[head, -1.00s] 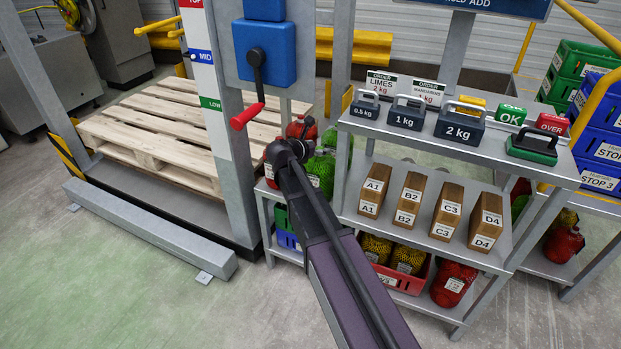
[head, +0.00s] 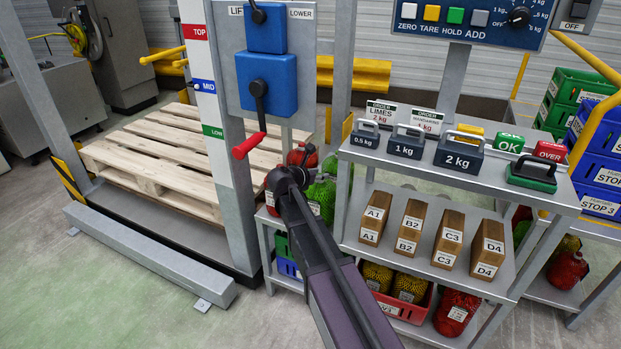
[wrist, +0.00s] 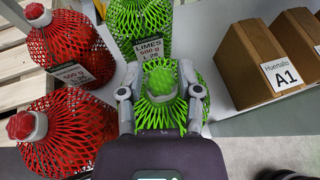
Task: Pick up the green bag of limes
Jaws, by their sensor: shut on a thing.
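My gripper (wrist: 161,93) is shut on the neck of a green net bag of limes (wrist: 160,112), its fingers on either side of the grey collar below the green top. A second green net bag (wrist: 140,18) stands just behind it, with a "LIMES 500 g" label (wrist: 149,49) between them. In the head view, my gripper (head: 288,178) is partly hidden by my own arm, and green netting (head: 322,196) shows beside it on a low shelf. I cannot tell whether the held bag is clear of the shelf.
Two red net bags (wrist: 72,48) stand close on the left. Brown boxes (wrist: 262,65) stand on the right.

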